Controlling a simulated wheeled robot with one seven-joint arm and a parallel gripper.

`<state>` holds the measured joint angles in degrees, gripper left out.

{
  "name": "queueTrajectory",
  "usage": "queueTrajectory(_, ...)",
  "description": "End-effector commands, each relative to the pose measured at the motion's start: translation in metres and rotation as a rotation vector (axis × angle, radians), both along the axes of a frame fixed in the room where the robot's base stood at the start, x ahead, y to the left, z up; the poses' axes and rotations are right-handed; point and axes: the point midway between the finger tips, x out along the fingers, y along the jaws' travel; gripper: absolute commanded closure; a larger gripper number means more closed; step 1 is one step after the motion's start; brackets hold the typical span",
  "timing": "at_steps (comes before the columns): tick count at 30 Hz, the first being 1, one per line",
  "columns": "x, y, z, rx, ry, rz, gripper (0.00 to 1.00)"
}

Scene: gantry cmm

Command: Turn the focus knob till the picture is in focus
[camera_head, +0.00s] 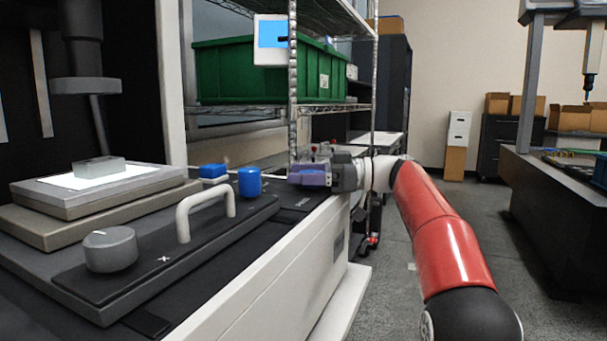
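A round grey knob (110,249) with a white index line on top sits at the near end of a dark control panel (150,268). A blue cylindrical knob (249,182) stands near the panel's far end. No readable label shows which one is the focus knob. A small screen (271,39) on the shelf post shows a blue field with a dark shape at its right edge; its sharpness is too small to judge. My gripper (308,175) is right of the blue knob, apart from both knobs, pointing left. Its finger opening is not clear.
A white arched handle (205,212) rises between the two knobs. A stage (85,190) with a bright plate and a grey block (99,168) stands at left. A small blue block (213,170) lies behind the panel. A wire shelf holds a green bin (245,72).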

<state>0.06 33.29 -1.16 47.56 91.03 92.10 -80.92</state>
Motion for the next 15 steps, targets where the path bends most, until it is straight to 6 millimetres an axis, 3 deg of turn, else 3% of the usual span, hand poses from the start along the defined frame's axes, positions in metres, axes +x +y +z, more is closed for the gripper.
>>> queueTrajectory(10, 0.000, -0.002, 0.000, 0.000, 0.001, 0.000, 0.25)
queueTrajectory(15, 0.001, -0.024, -0.001, 0.000, 0.001, -0.004, 0.25)
